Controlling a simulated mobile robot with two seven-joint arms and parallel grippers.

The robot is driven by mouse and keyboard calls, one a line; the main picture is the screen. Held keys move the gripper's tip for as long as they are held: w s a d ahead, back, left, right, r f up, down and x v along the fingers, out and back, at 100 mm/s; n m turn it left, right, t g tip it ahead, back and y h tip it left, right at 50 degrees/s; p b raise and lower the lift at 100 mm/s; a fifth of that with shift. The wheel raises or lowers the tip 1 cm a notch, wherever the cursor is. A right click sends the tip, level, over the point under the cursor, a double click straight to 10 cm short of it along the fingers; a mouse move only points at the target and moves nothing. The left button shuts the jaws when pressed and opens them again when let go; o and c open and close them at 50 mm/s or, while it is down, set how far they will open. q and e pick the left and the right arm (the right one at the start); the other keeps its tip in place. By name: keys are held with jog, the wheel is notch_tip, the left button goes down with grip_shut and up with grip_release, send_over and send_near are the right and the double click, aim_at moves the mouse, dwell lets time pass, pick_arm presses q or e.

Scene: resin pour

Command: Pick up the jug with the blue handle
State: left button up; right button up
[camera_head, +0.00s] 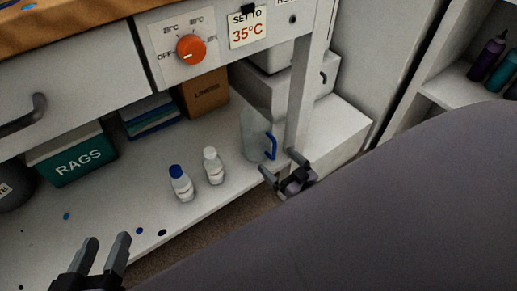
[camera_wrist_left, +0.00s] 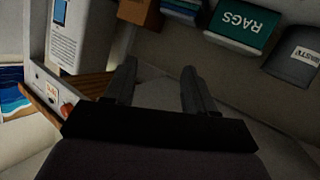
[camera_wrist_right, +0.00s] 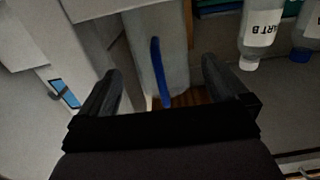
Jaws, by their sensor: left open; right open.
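The jug (camera_head: 254,136) is clear grey with a blue handle (camera_head: 271,147) and stands upright on the lower shelf beside the bench leg. My right gripper (camera_head: 282,166) is open just in front of the jug, low by the handle. In the right wrist view the jug (camera_wrist_right: 174,62) and its blue handle (camera_wrist_right: 158,72) show beyond and between the open fingers (camera_wrist_right: 160,85), with no visible contact. My left gripper (camera_head: 107,243) is open and empty at the lower left, away from the jug; its fingers also show in the left wrist view (camera_wrist_left: 158,80).
Two bottles, one blue-capped (camera_head: 181,184) and one white-capped (camera_head: 213,167), stand left of the jug. The bench leg (camera_head: 303,95) is close on the jug's right. A rags box (camera_head: 73,160) and a brown box (camera_head: 205,95) sit farther back. The shelf front is mostly clear.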

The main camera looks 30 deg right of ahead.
aim_at(266, 148)
jog(key=w+b, duration=0.3)
jog(key=w, duration=0.3)
jog(key=shift+w+a, duration=0.15)
jog(key=shift+w, duration=0.55)
pick_arm(q)
jog(key=shift+s+a+m+t, duration=0.35)
jog(key=shift+a+m+t, duration=0.2)
jog(key=shift+a, duration=0.25)
pick_arm(e)
jog(key=shift+r, duration=0.1)
jog(key=c, duration=0.8)
